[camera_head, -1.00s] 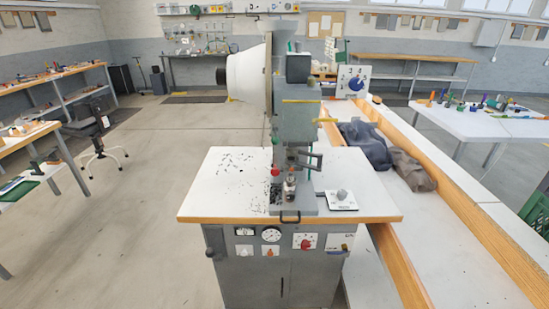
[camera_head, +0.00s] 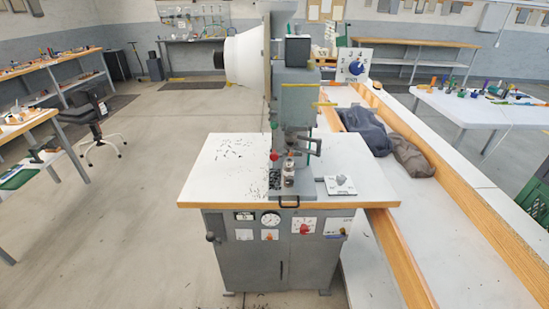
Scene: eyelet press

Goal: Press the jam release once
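The eyelet press (camera_head: 297,105) stands upright on a white-topped cabinet table (camera_head: 225,165) in the middle of the head view. A small red knob (camera_head: 274,156) sits low on the left of the press column. The cabinet front (camera_head: 281,238) carries a round gauge (camera_head: 270,219), a plate with a red knob (camera_head: 304,227) and a plate with a small orange-red control (camera_head: 269,235). A grey knob on a white plate (camera_head: 340,185) sits on the tabletop right of the press. No label reading jam release is legible. Neither of my grippers shows.
A wood-edged conveyor or trough (camera_head: 450,220) holding dark cloth bundles (camera_head: 368,131) runs along the right. A dial board (camera_head: 354,65) stands behind the press. A chair (camera_head: 98,125) and benches are at left. The floor (camera_head: 130,220) before the cabinet's left side is clear.

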